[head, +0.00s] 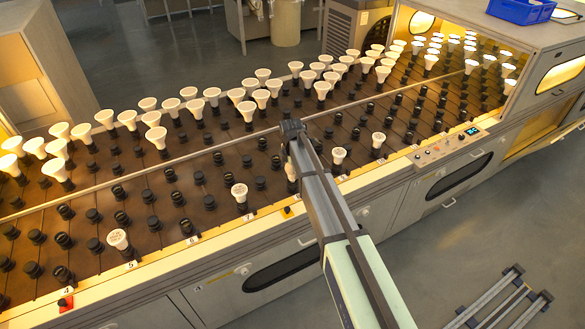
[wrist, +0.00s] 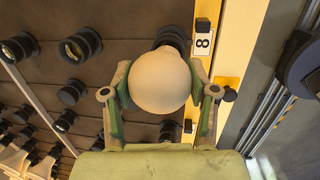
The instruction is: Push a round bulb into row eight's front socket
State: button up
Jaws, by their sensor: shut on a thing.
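My gripper (wrist: 160,84) is shut on a round cream bulb (wrist: 160,82), with one green-padded finger on each side of it. Beyond the bulb in the wrist view is a dark socket (wrist: 172,36), partly hidden, beside the row label 8 (wrist: 204,42). The bulb covers its own base, so I cannot tell whether it touches the socket. In the head view a pale piece of the bulb (head: 291,172) shows left of my arm, near the front edge of the rack. My arm hides the fingers and row eight's front socket there.
The brown rack (head: 140,182) holds rows of black sockets. Flared white bulbs (head: 247,110) stand along its back. Pale bulbs stand in front sockets to the left (head: 239,192) and right (head: 339,155). A control panel (head: 450,145) is on the front edge at right.

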jog(key=shift+f, duration=0.4)
jog(key=o, duration=1.2)
jog(key=shift+r, duration=0.1)
jog(key=r, duration=0.4)
jog(key=s+r, duration=0.1)
jog(key=r, duration=0.2)
jog(key=s+r, duration=0.1)
jog(key=r, duration=0.3)
jog(key=shift+r, duration=0.35)
